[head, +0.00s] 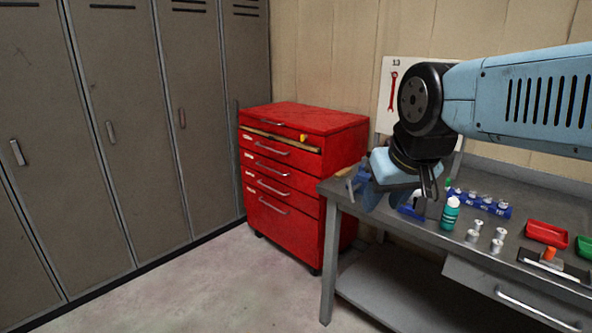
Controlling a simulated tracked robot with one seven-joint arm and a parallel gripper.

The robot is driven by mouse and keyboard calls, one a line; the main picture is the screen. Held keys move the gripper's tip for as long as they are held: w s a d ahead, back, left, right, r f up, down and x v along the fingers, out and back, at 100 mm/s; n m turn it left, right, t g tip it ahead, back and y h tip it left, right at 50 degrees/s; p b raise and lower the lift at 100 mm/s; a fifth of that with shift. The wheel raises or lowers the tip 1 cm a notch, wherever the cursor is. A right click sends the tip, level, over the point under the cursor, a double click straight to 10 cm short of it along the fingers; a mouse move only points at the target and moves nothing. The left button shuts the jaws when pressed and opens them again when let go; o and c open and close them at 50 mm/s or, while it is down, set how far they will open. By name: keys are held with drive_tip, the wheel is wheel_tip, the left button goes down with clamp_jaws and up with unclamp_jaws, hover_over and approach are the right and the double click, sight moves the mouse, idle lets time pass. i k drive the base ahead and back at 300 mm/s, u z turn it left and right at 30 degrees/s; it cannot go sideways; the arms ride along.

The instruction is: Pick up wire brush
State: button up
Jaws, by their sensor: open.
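I cannot clearly make out a wire brush. A small tan piece (347,171) shows at the left end of the grey workbench (400,235); it is too small to tell whether it is the brush. My gripper (430,193) points down over the left part of the bench, open, with nothing seen between its fingers. It hides part of the bench behind it. It is to the right of the tan piece and just left of a teal bottle with a white cap (450,213).
A blue vise (370,190) is at the bench's left end. A blue rail of sockets (480,203), loose silver cylinders (497,241), a red tray (547,233) and a green tray (584,247) lie to the right. A red drawer cabinet (290,170) and grey lockers (120,130) stand left.

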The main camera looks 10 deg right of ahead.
sight(342, 174)
drive_tip(key=i, duration=0.9)
drive_tip(key=z, duration=0.65)
drive_tip(key=i, duration=0.5)
drive_tip(key=z, duration=0.45)
drive_tip(key=k, duration=0.8)
drive_tip(key=z, duration=0.2)
drive_tip(key=i, duration=0.8)
drive_tip(key=u, duration=0.15)
